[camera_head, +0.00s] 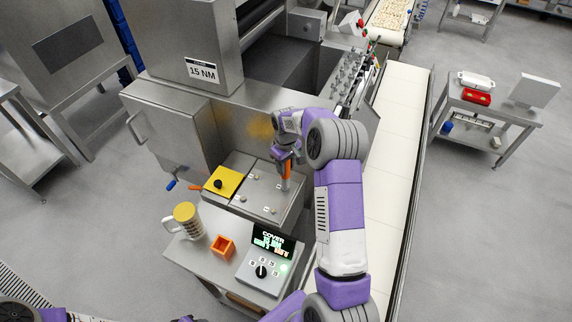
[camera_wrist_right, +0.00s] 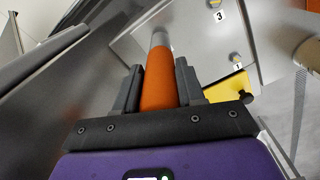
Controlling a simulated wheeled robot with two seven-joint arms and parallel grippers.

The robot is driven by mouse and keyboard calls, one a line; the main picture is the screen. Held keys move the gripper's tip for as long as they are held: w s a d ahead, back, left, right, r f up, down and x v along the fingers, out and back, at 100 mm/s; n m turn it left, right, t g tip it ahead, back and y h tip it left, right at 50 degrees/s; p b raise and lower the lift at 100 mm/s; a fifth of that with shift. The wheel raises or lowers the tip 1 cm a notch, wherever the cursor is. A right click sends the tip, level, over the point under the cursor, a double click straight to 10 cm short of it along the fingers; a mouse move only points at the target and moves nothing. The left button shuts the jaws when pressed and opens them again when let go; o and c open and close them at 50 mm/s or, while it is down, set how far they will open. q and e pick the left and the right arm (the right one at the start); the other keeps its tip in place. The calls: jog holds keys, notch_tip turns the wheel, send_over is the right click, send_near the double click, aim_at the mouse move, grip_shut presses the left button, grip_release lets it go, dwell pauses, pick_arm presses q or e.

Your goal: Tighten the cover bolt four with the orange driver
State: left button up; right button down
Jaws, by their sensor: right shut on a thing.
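My right gripper (camera_head: 285,160) is shut on the orange driver (camera_head: 286,172), which stands roughly upright over the right part of the grey cover plate (camera_head: 252,205). In the right wrist view the orange handle (camera_wrist_right: 158,82) sits between both fingers, its grey shaft pointing away towards the plate. Small bolts with number labels show on the plate; bolt 3 (camera_wrist_right: 215,4) and bolt 1 (camera_wrist_right: 236,58) are readable in the wrist view. Bolt four is not readable, and I cannot tell whether the driver tip touches a bolt. My left gripper is out of view; only parts of its arm show.
A yellow block (camera_head: 228,178) with a black knob adjoins the plate. In front stand a yellow-topped mug (camera_head: 186,221), an orange open box (camera_head: 222,246) and a control box (camera_head: 265,270) with a lit COVER display. A white conveyor (camera_head: 396,150) runs at the right.

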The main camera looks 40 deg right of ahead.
jog(key=shift+f+b, duration=0.75)
jog(key=shift+f, duration=0.1)
dwell(2.0)
